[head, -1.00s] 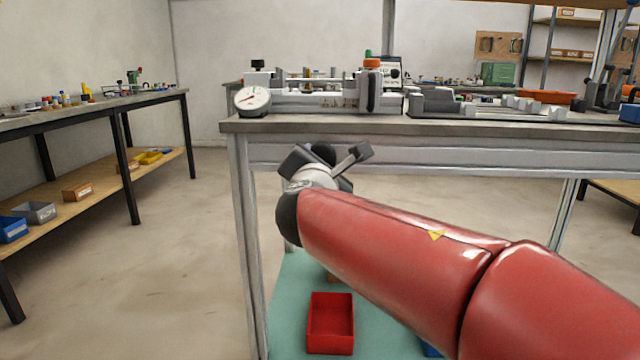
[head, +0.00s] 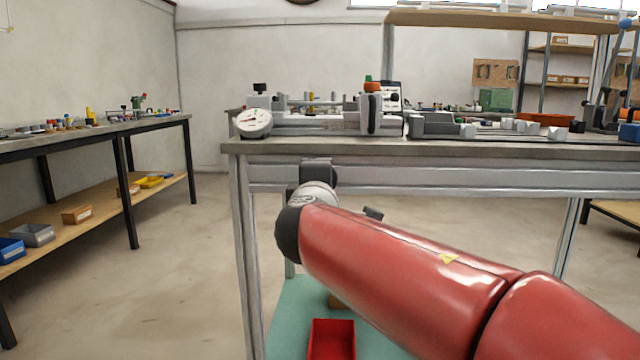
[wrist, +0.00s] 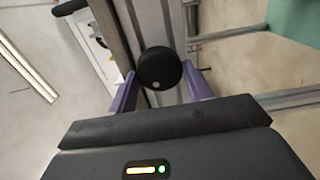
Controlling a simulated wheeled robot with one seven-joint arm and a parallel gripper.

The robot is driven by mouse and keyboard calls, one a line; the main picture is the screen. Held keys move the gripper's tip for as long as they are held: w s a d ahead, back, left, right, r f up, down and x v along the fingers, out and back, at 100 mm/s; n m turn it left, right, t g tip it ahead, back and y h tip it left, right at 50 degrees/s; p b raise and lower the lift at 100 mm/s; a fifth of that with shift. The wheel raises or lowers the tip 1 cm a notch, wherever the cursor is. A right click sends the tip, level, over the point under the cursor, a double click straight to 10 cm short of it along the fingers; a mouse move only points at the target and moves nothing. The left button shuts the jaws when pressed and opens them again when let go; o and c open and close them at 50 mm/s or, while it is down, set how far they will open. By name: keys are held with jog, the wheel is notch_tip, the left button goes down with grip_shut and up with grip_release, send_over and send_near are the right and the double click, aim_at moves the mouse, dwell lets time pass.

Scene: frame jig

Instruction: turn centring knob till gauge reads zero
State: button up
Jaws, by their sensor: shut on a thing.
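The black round knob (wrist: 158,67) shows in the wrist view, face towards the camera, in front of a grey metal rail. My gripper (wrist: 160,80) has its two purple fingers on either side of the knob and is shut on it. In the head view my gripper (head: 316,174) is at the table's front edge, and it hides the knob and the fingertips. The gauge (head: 254,122) is a round white dial at the table's left front corner. Its reddish needle is too small to read.
The jig (head: 330,122) and a grey fixture (head: 435,125) stand on the table (head: 420,150). A red bin (head: 332,340) is below, on a green surface. A second bench (head: 90,128) stands at the left, with open floor between.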

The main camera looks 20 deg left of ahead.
jog(key=shift+m, duration=0.9)
jog(key=o, duration=1)
jog(key=shift+c, duration=0.2)
jog(key=v, duration=0.7)
jog(key=shift+s, duration=0.4)
